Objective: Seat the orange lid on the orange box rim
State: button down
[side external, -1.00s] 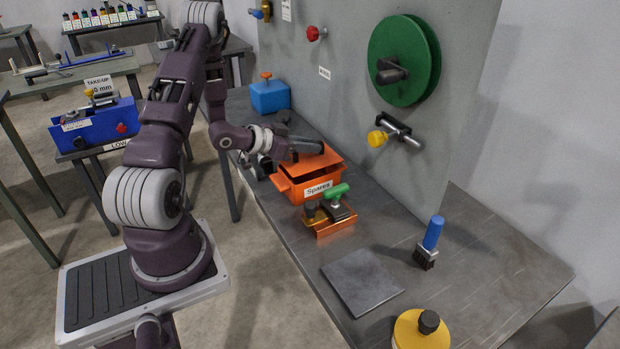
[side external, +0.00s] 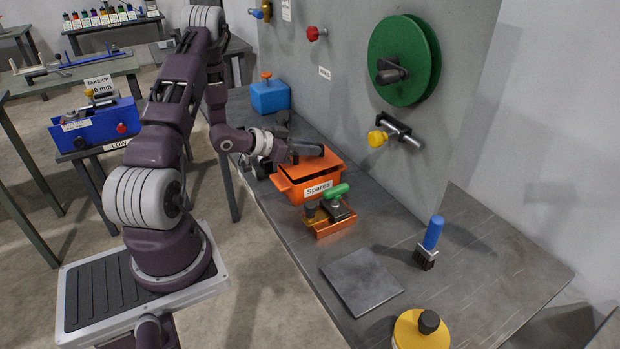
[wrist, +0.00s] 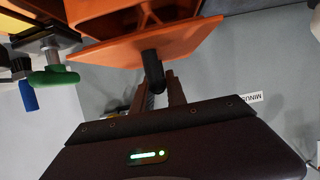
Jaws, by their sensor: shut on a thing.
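The orange box (side external: 293,191), with a "Spares" label, stands on the bench in the side view. The orange lid (side external: 328,169) is over it, with a dark gap showing between lid and box at the left. In the wrist view the lid (wrist: 185,42) lies across the box (wrist: 95,10) at a slight angle. My gripper (wrist: 158,88) is shut on the lid's black handle (wrist: 152,68). In the side view my gripper (side external: 306,150) is above the lid, its fingertips hidden. I cannot tell whether any lid edge touches the rim.
An orange tray (side external: 334,229) with a green-handled tool (side external: 337,191) stands just in front of the box. A blue box (side external: 270,96) is behind to the left. The grey panel (side external: 400,170) rises close on the right.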

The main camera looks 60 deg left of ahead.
jog(key=shift+f, duration=1.1)
dwell(1.1)
jog(key=c, duration=1.3)
grip_release()
jog(key=shift+o, duration=0.2)
jog(key=v, duration=0.7)
